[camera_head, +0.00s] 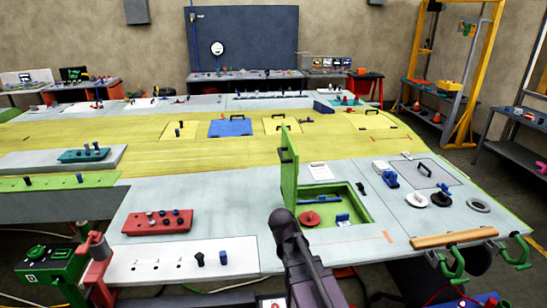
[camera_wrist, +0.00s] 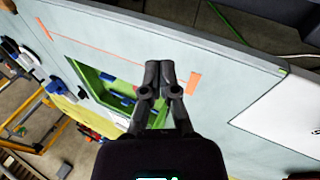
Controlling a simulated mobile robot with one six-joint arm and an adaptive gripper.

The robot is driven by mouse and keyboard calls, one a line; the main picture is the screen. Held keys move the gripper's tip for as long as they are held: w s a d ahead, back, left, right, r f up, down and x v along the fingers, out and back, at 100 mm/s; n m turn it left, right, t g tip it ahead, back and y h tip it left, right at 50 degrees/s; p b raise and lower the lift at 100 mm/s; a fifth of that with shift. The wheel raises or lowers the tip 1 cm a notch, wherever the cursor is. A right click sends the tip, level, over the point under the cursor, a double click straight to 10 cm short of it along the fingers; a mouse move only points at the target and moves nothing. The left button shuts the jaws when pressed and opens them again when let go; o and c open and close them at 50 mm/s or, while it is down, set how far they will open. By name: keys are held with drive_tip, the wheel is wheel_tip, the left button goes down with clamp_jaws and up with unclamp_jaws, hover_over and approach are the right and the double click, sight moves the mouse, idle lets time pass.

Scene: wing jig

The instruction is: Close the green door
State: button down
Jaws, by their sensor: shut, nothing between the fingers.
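The green door (camera_head: 289,168) stands upright, open, along the left edge of a green-lined recess (camera_head: 352,190) in the grey work surface. A red disc (camera_head: 309,218) and a blue part (camera_head: 342,219) lie inside the recess. In the wrist view the recess (camera_wrist: 92,78) shows at left of centre, partly hidden behind my gripper. My gripper (camera_wrist: 160,68) is shut and empty, over the grey surface beside the recess. I cannot clearly pick out the door in the wrist view. In the head view my arm rises in front of the recess, and the fingertips cannot be made out.
A red block with knobs (camera_head: 158,222) and a white panel with knobs (camera_head: 183,261) lie left of the recess. A white card (camera_head: 318,172) lies behind it. A wooden bar (camera_head: 454,238) and green clamps (camera_head: 515,249) sit at the right front edge.

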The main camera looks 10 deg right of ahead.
drive_tip(key=w+a+r+n+t+h+p, duration=0.1)
drive_tip(key=w+a+r+n+t+h, duration=0.15)
drive_tip(key=w+r, duration=0.35)
drive_tip(key=w+a+r+n+t+h+p, duration=0.1)
drive_tip(key=w+a+r+t+h, duration=0.25)
drive_tip(key=w, duration=0.45)
drive_tip(key=w+a+r+n+t+h, duration=0.2)
drive_tip(key=w+a+r+n+t, duration=0.2)
drive_tip(key=w+a+r, duration=0.3)
drive_tip(key=a+r+t, duration=0.1)
drive_tip(key=a+r, duration=0.2)
drive_tip(key=a, duration=0.1)
drive_tip(key=shift+w+r+p, duration=0.15)
drive_tip(key=shift+w+p, duration=0.1)
drive_tip(key=shift+p, duration=0.1)
drive_tip(key=s+d+x, duration=0.2)
drive_tip(key=x, duration=1)
drive_tip(key=shift+w+d, duration=0.25)
drive_tip(key=shift+d, duration=0.1)
